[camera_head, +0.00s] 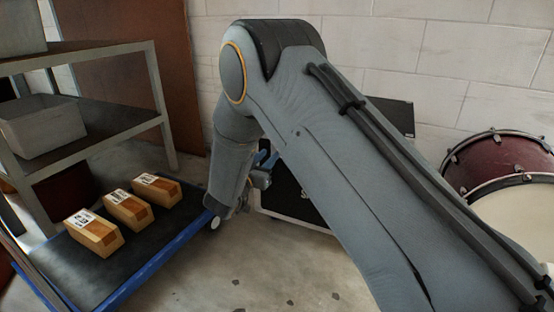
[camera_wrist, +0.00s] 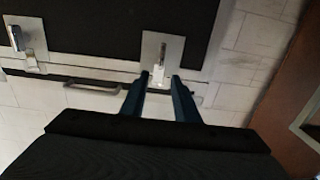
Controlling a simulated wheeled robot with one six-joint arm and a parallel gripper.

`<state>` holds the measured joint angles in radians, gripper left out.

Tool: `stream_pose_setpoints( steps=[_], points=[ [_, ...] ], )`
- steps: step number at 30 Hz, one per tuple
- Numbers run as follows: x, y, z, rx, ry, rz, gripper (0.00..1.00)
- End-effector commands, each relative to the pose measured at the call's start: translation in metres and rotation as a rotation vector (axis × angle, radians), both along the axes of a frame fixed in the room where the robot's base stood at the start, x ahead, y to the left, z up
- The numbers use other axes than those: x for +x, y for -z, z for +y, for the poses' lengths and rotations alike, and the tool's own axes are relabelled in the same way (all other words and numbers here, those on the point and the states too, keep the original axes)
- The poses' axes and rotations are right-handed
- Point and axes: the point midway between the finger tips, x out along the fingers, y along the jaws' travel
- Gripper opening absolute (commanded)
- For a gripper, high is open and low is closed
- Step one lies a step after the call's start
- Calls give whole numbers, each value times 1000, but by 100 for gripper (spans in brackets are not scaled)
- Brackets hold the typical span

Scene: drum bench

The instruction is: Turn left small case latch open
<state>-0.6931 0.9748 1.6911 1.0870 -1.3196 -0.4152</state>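The case (camera_wrist: 105,22) is black with silver edging and fills the top of the wrist view. It has two silver latches: one at the left (camera_wrist: 29,42) and one nearer the middle (camera_wrist: 163,47), with a handle (camera_wrist: 92,84) between them. My gripper (camera_wrist: 161,82) is open, its two dark blue fingers reaching to the latch nearer the middle. That latch's pale lower tab sits between the fingertips; contact cannot be told. In the head view the black case (camera_head: 285,198) is mostly hidden behind my arm, which also hides most of the gripper.
A blue-edged cart (camera_head: 160,262) with several cardboard boxes (camera_head: 126,207) stands at the left, beside a shelf (camera_head: 100,128) with a grey bin (camera_head: 42,124). A red drum (camera_head: 497,158) is at the right. A block wall (camera_head: 445,50) stands behind. Some floor in front is clear.

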Motion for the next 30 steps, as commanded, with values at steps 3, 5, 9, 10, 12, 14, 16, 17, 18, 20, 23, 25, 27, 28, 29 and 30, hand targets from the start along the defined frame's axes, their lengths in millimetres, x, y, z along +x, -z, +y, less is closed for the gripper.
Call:
stream_pose_setpoints(
  steps=[3, 5, 9, 10, 12, 14, 16, 17, 18, 20, 23, 25, 27, 28, 29, 30],
  points=[
    [0, 5, 2, -7, 10, -13, 28],
    [3, 5, 1, -7, 13, -16, 28],
    [14, 5, -4, -6, 15, -16, 28],
    [18, 6, -6, -6, 15, -16, 28],
    [27, 6, -9, -6, 14, -15, 28],
    [36, 6, -12, -7, 14, -16, 28],
    [47, 7, -16, -5, 14, -15, 28],
    [51, 7, -18, -5, 14, -15, 28],
    [57, 7, -20, -6, 14, -15, 28],
    [64, 6, -22, -6, 14, -15, 28],
    [71, 6, -24, -6, 11, -14, 28],
    [72, 5, -25, -7, 11, -13, 28],
    [72, 4, -25, -7, 11, -13, 28],
    [72, 4, -25, -7, 11, -13, 28],
    [72, 4, -25, -7, 11, -13, 28],
    [72, 4, -25, -7, 11, -13, 28]
  ],
)
